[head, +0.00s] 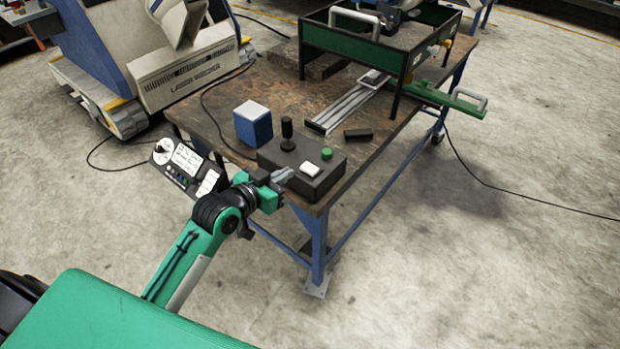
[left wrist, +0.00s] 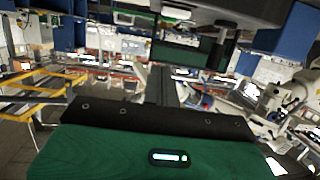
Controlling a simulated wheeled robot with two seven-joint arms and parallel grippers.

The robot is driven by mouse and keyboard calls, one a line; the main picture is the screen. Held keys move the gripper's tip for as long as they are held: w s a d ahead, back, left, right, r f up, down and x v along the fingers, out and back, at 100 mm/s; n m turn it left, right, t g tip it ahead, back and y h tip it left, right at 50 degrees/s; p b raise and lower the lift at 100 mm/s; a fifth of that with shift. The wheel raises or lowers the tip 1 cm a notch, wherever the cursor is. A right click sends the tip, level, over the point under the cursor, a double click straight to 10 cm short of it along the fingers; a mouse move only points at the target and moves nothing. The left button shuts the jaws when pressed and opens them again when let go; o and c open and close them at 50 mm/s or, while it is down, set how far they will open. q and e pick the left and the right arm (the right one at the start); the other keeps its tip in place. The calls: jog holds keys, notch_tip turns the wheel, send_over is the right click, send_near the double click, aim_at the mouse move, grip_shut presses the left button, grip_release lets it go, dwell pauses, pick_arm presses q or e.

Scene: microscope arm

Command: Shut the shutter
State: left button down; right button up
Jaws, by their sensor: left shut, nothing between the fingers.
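A green frame on black legs (head: 350,43) stands at the far end of the workbench. A flat green slide with a pale handle (head: 455,98) sticks out from its right side; it looks like the shutter, but I cannot be sure. My left gripper (head: 284,175) is shut and empty at the bench's near corner, by the left front side of a black control box (head: 318,187). I cannot tell whether it touches the box. The box carries a black joystick, a green button and a white switch. The gripper is well short of the slide. My right gripper is out of view.
A blue block with a white top (head: 253,125) stands behind the control box. A small black block (head: 358,135) and pale rails (head: 347,107) lie on the bench (head: 215,108). A large blue and beige machine (head: 185,70) stands left. Floor to the right is mostly clear.

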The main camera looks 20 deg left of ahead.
pick_arm(q)
jog(key=shift+w+r, duration=0.1)
dwell(0.3)
jog(key=p, duration=0.2)
send_over(309, 180)
notch_tip(309, 180, down, 2)
jog(key=shift+f, duration=0.1)
notch_tip(309, 180, down, 3)
jog(key=shift+f, duration=0.2)
jog(key=shift+f+p, duration=0.3)
jog(key=shift+f, duration=0.15)
